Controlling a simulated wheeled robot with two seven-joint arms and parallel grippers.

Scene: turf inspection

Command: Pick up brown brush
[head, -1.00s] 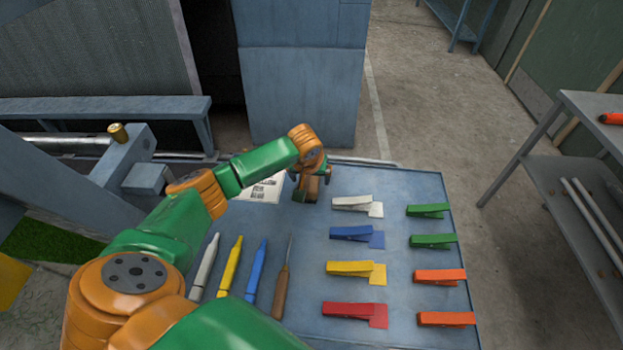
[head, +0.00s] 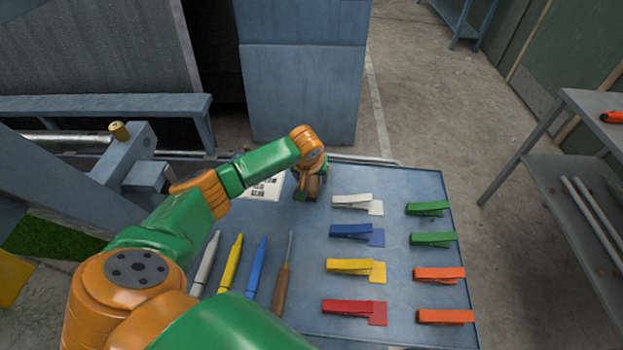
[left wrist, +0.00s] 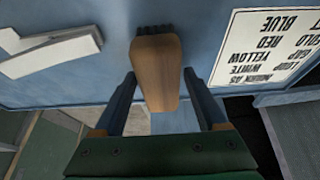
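The brown brush (left wrist: 156,75) has a wooden body and dark bristles at its far end in the left wrist view. It also shows in the head view (head: 313,187) at the back of the blue table, partly hidden by my left gripper. My left gripper (left wrist: 158,75) is open, with one finger on each side of the brush. Narrow gaps seem to show between fingers and brush; contact at the tips is hard to tell. In the head view my left gripper (head: 309,180) reaches down over the brush. My right gripper is in neither view.
A white printed sheet (head: 264,188) lies left of the brush. White (head: 352,202), blue, yellow and red clips lie to the right, with green and orange ones beyond. Several pen-like tools and a wooden-handled tool (head: 281,285) lie in front. A grey shelf (head: 560,180) stands at right.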

